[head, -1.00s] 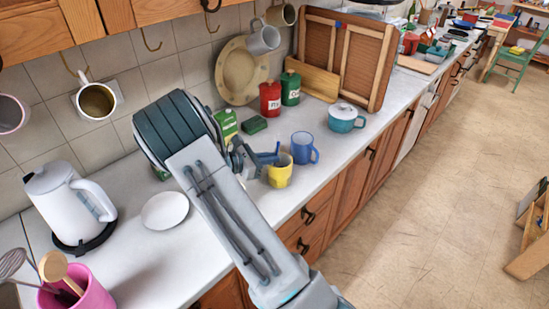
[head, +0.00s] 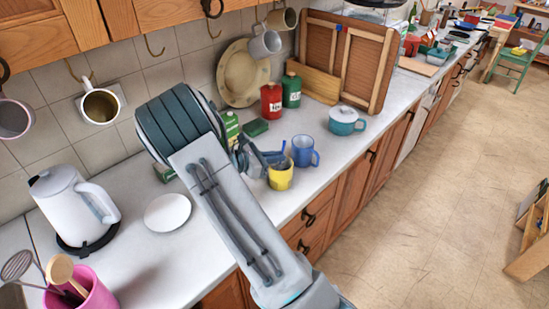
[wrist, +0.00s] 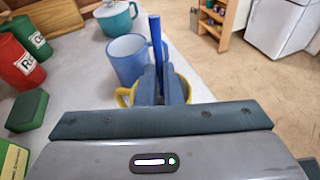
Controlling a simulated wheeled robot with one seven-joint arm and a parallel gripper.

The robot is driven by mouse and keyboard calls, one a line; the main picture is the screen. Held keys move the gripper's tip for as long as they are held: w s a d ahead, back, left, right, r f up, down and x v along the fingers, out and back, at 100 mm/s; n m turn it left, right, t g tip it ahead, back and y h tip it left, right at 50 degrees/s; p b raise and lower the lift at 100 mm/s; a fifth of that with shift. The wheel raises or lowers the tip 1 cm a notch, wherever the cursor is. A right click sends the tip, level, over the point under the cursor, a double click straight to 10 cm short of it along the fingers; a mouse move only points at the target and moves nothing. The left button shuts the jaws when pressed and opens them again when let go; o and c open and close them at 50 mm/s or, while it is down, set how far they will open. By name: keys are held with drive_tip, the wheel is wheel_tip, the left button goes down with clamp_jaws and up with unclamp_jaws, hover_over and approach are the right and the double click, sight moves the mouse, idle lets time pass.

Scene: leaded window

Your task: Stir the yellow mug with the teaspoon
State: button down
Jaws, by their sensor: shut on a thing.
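The yellow mug (head: 281,178) stands upright on the counter near its front edge. In the wrist view only parts of its rim and handle (wrist: 122,97) show behind my fingers. My gripper (head: 274,158) is at the mug's rim, just above its opening. In the wrist view my gripper (wrist: 160,92) is shut on the teaspoon, whose blue handle (wrist: 155,40) sticks up above the fingers, roughly upright. The spoon's lower end is hidden by the fingers and the mug, so I cannot see how deep it sits.
A blue mug (head: 305,152) stands close behind the yellow one. A teal lidded pot (head: 343,121), red canister (head: 271,100), green canister (head: 291,90) and dark green block (head: 255,128) are nearby. A white saucer (head: 167,212) and kettle (head: 70,205) stand left.

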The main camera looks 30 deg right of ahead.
wheel_tip(320, 180, up, 6)
drive_tip(key=d+p, duration=0.1)
drive_tip(key=p, duration=0.3)
drive_tip(key=shift+s+r, duration=0.15)
idle(0.3)
idle(0.8)
drive_tip(key=shift+r, duration=2.5)
